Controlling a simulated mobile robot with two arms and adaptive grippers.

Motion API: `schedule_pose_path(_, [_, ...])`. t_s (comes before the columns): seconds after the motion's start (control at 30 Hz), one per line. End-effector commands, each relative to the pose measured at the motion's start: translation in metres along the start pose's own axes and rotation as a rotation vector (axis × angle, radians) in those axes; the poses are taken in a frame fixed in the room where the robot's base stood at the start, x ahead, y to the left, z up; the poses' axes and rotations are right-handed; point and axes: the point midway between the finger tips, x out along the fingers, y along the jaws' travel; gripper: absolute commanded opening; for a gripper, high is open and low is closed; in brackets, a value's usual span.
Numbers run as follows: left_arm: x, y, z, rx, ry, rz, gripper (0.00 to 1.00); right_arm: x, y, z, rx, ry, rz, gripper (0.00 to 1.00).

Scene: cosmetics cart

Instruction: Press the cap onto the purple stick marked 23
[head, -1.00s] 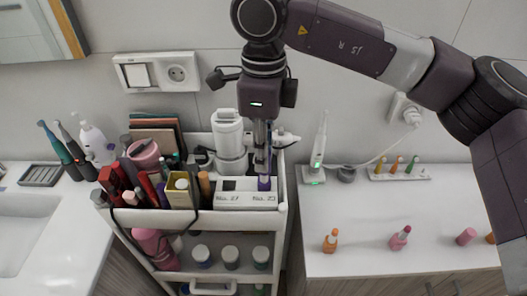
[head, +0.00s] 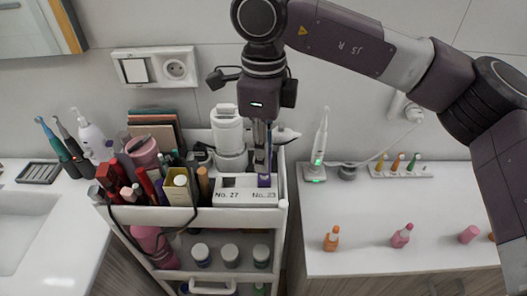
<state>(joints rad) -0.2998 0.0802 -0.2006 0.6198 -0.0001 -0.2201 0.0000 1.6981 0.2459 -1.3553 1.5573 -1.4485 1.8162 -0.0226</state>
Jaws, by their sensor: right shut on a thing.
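A white block (head: 228,197) with printed labels "No. 27" and "No. 23" stands on the cart's top tray. A small purple piece (head: 264,181) stands upright at its right end, above the label "No. 23". My right gripper (head: 263,168) points straight down over this end, shut, with its fingertips at the top of the purple piece. The fingers hide most of what they hold, which appears to be the cap. I cannot tell where the cap ends and the stick begins, or whether they touch. My left gripper is not in view.
A white bottle-like appliance (head: 228,135) stands close behind the block. A yellow box (head: 180,190) and several cosmetics crowd the tray's left. On the right counter, an orange lipstick (head: 332,238) and a pink lipstick (head: 401,236) stand apart, with bare space around them.

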Motion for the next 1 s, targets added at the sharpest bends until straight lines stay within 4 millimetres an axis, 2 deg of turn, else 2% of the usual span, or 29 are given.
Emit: schedule_pose_path(1.0, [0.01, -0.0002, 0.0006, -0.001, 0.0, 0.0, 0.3, 0.0099, 0.0, 0.0, 0.0, 0.0, 0.0, 0.09])
